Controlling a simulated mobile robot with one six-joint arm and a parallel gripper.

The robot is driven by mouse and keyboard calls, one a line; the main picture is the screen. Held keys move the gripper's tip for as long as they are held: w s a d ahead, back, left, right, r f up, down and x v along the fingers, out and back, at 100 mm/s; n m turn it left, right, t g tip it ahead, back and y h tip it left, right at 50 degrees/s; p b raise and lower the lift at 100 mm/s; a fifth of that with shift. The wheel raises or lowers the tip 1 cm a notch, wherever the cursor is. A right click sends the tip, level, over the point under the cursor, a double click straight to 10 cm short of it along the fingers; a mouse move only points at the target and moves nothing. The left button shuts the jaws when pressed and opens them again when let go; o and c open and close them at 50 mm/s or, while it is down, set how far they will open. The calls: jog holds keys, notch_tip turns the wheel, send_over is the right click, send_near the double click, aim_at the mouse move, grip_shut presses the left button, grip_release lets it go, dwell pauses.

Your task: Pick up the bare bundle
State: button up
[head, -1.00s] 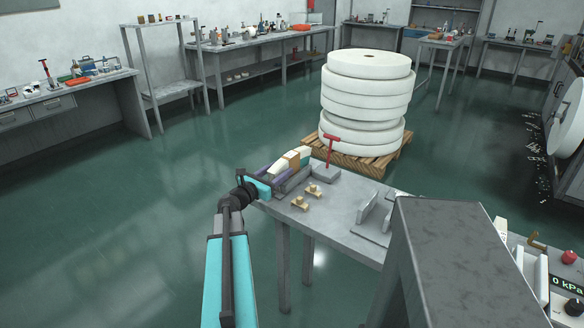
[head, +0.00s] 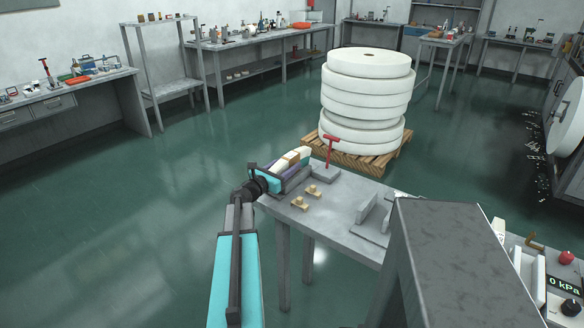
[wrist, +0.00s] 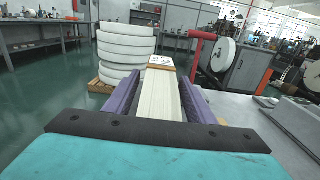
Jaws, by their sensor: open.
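A long cream-white bundle (wrist: 160,100) of flat strips lies lengthwise ahead of my gripper in the wrist view. Toward its far end is an orange-brown piece (wrist: 161,62) with a pale marked top; I cannot tell whether it wraps the bundle. In the head view the bundle (head: 283,161) lies at the table's left end. My gripper (wrist: 160,80) has purple fingers, one along each side of the bundle. They are open, with a narrow gap visible at the right. In the head view my gripper (head: 288,168) reaches in from the left, and its far finger is mostly hidden.
A red T-handled tool (head: 330,148) stands on a grey block just right of the bundle. Two small brass-coloured pieces (head: 306,196) lie on the grey table (head: 340,210). Grey upright plates (head: 368,210) stand further right. A stack of white rolls (head: 366,100) sits on a pallet behind.

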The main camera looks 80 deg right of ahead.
jog(key=shift+c, duration=0.4)
grip_shut()
jog(key=shift+r, duration=0.25)
